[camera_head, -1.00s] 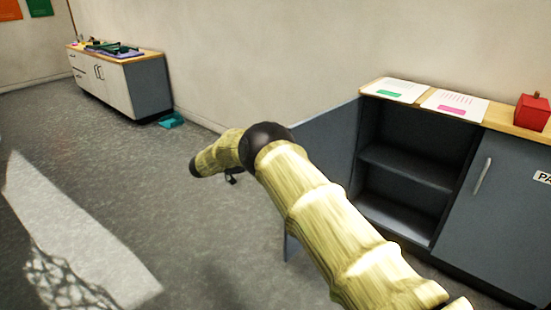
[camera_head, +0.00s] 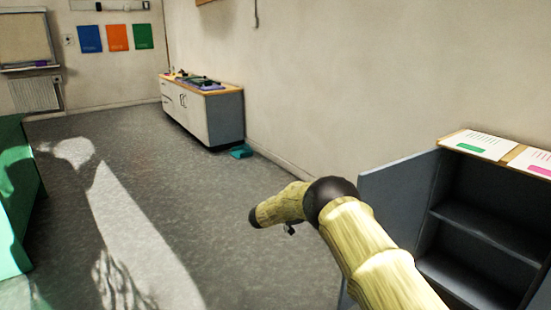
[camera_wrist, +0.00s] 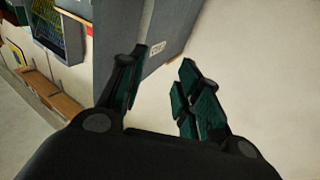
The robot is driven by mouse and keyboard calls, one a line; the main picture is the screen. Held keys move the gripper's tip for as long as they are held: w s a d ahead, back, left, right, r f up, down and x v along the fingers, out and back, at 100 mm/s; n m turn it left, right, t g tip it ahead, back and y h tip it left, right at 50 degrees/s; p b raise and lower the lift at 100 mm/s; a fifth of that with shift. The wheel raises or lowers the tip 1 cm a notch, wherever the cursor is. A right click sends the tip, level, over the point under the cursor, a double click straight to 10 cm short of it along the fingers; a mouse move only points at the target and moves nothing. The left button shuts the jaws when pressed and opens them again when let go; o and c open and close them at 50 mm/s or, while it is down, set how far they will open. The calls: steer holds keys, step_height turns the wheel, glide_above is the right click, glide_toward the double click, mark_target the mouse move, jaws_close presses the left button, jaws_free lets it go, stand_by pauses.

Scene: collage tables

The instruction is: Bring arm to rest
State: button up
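My arm (camera_head: 372,245), in pale yellow segments with a black joint, reaches in from the lower right in the head view. It is bent, and its far part points left over the floor, in front of the open cabinet. My gripper (camera_wrist: 165,85) shows in the wrist view with its dark green-padded fingers apart and nothing between them. In the head view the fingers cannot be made out.
A grey cabinet (camera_head: 440,205) with an open door and bare shelves stands close at the right, papers (camera_head: 480,144) on top. A low cabinet (camera_head: 207,115) with items on it stands by the far wall, a teal object (camera_head: 241,152) beside it. A green piece (camera_head: 18,205) is at left. The middle floor is clear.

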steer(key=s+f+n+t+y, duration=0.3)
steer(key=s+f+n+t, duration=0.1)
steer(key=f, duration=0.4)
steer(key=s+d+f+n+t+y, duration=0.1)
steer(key=s+f+n+t+y, duration=0.3)
steer(key=f, duration=0.4)
steer(key=s+f+n+t+y, duration=0.3)
steer(key=f+n, duration=0.2)
steer(key=f, duration=0.3)
steer(key=s+f+n+g+y, duration=0.15)
steer(key=s+f, duration=0.25)
steer(key=s, duration=0.7)
steer(key=s+f+n+g+y, duration=0.1)
steer(key=s+f+g+y, duration=0.25)
steer(key=s, duration=0.65)
steer(key=s+f+n+g+y, duration=0.15)
steer(key=s+f, duration=0.25)
steer(key=s, duration=0.7)
steer(key=s+a+r+g+y, duration=0.1)
steer(key=s+r+g, duration=0.15)
steer(key=s, duration=0.95)
steer(key=s+r+g+y, duration=0.15)
steer(key=s+g, duration=0.25)
steer(key=s, duration=0.7)
step_height(320, 180, up, 29)
steer(key=p, duration=2.9)
steer(key=shift+w+r+t+p, duration=0.15)
steer(key=shift+w+t+p, duration=0.15)
steer(key=shift+p, duration=0.1)
